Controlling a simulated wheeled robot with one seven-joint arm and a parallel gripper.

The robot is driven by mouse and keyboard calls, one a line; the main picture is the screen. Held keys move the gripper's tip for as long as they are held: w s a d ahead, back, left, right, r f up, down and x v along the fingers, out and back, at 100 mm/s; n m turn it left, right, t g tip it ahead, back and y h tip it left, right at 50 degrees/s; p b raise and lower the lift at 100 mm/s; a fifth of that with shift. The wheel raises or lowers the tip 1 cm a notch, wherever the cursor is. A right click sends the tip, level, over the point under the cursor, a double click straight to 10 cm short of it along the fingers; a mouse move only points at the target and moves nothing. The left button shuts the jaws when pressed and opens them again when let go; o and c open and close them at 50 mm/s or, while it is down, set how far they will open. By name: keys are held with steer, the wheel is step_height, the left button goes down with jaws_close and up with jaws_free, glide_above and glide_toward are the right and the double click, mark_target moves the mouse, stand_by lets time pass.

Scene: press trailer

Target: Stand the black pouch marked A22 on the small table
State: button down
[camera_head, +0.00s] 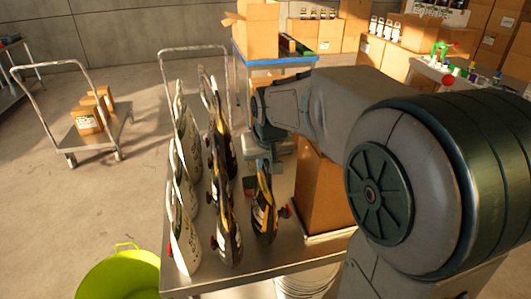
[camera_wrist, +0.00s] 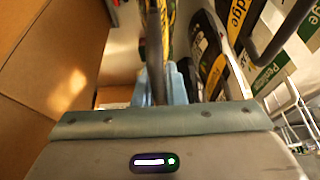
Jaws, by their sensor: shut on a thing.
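Several black pouches with yellow and white printing stand on a metal table (camera_head: 200,281). The nearest to my arm, a black pouch with an orange-yellow edge (camera_head: 264,212), stands or hangs under my gripper (camera_head: 264,150). In the wrist view, the pale blue fingers of my gripper (camera_wrist: 172,85) are shut on a dark upright strip, the black pouch's upper part (camera_wrist: 154,45). I cannot tell whether its bottom touches the table. No A22 mark is legible. A blue-topped table (camera_head: 285,62) stands behind; I cannot tell whether it is the small table.
White pouches (camera_head: 184,235) stand in a row at the left. A cardboard box (camera_head: 322,190) stands close right of the held pouch. Another black pouch (camera_wrist: 207,60) is close on the other side. A lime bin (camera_head: 118,275) and a trolley (camera_head: 75,135) stand left on the floor.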

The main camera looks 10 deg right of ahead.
mark_target(264, 170)
steer(key=shift+f, duration=1.6)
steer(key=c, duration=1.5)
jaws_free()
steer(key=shift+f, duration=0.2)
steer(key=b+v, duration=0.1)
steer(key=v, duration=1)
steer(key=shift+s+r, duration=0.25)
steer(key=shift+r, duration=0.05)
steer(key=shift+s, duration=0.3)
steer(key=s+f+g, duration=0.1)
steer(key=s+f, duration=1)
steer(key=s, duration=0.5)
steer(key=shift+s+d+f, duration=0.3)
steer(key=shift+d, duration=0.15)
